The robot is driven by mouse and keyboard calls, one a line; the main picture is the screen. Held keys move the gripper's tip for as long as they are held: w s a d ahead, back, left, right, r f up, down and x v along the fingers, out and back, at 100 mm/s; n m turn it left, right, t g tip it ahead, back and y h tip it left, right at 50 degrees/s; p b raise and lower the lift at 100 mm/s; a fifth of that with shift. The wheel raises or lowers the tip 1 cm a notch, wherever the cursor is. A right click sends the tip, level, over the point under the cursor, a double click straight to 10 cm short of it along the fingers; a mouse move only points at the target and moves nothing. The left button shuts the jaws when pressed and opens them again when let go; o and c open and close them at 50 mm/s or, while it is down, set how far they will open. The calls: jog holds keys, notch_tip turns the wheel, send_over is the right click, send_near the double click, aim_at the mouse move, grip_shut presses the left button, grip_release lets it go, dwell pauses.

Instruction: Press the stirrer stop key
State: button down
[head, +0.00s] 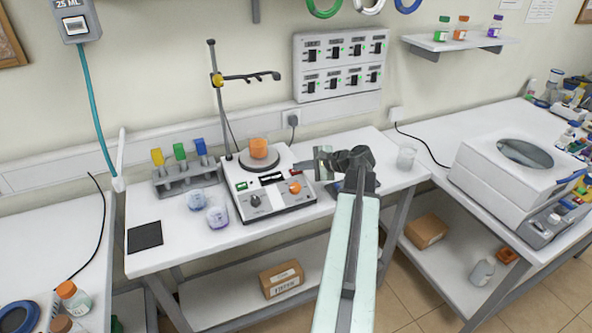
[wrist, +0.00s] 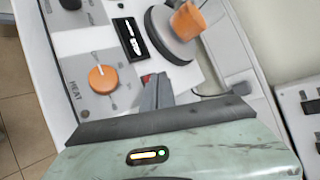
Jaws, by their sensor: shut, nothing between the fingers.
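The stirrer (head: 262,203) is a white and grey box on the middle bench, with an orange knob (head: 295,187), a dark knob (head: 255,200) and a round grey plate (head: 258,162). An orange beaker (head: 258,147) stands on the plate. In the wrist view the orange knob (wrist: 102,79) and a dark panel slot (wrist: 130,40) show left of my gripper (wrist: 154,78). A small red key (wrist: 146,78) shows right at the fingertips, partly hidden by them; I cannot tell whether they touch. My gripper (head: 304,165) is shut and empty at the stirrer's right side.
A stand with a clamp arm (head: 245,77) rises behind the stirrer. A rack with coloured-capped tubes (head: 188,178) and two small beakers (head: 217,214) stand left of it. A switch panel (head: 340,65) is on the wall.

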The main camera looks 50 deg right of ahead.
jog(key=shift+s+a+r, duration=0.1)
jog(key=shift+s+r, duration=0.05)
jog(key=shift+r, duration=0.25)
jog(key=r+p, duration=0.1)
jog(key=s+r+p, duration=0.1)
jog(key=r+p, duration=0.2)
jog(key=p, duration=0.1)
jog(key=shift+s+a+r, duration=0.3)
jog(key=shift+r, duration=0.1)
dwell(0.4)
